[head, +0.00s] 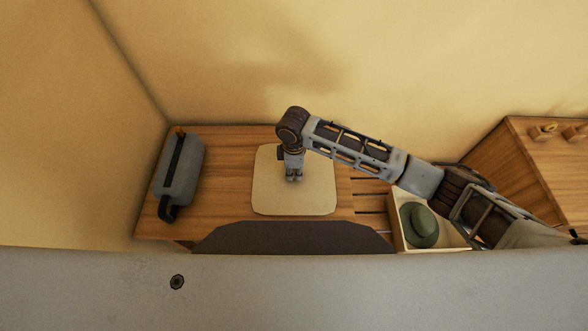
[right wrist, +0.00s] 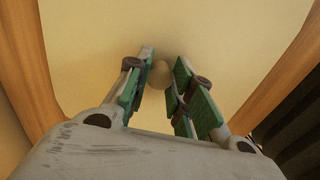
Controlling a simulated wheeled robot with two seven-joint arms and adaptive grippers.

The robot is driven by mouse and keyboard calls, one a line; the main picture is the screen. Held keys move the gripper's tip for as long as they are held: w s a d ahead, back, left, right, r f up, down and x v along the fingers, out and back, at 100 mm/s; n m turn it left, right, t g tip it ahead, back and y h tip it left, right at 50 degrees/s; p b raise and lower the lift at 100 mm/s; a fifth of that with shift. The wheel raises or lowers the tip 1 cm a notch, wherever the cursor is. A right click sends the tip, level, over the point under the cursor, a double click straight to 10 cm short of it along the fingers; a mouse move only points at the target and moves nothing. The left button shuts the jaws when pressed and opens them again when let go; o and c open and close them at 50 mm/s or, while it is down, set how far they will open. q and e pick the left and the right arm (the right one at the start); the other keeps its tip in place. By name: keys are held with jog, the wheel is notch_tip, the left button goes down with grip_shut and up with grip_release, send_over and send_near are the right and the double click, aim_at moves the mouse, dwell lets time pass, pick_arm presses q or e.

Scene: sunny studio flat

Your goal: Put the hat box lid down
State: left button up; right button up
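The hat box lid (head: 270,195) is a cream square with rounded corners, level over the middle of the wooden bench top. I cannot tell whether it touches the wood. My right gripper (head: 294,177) points down at its centre. In the right wrist view, the two fingers (right wrist: 164,72) close in on the lid's small round knob (right wrist: 160,76), with no clear gap beside it. The lid fills most of that view (right wrist: 230,40). The open hat box (head: 398,222) stands right of the lid with a green hat (head: 419,226) inside. My left gripper is out of view.
A grey rounded case with a black strap (head: 180,168) lies at the bench's left end. The bench top (head: 222,150) is bare between it and the lid. A wooden cabinet (head: 540,165) with small knobs stands at the right. Walls close off the back and left.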

aim_at(294, 172)
jog(key=o, duration=0.4)
jog(key=shift+r, duration=0.15)
jog(key=shift+r+b, duration=0.3)
jog(key=shift+r, duration=5.7)
jog(key=shift+s+f, duration=0.1)
jog(key=shift+s, duration=0.05)
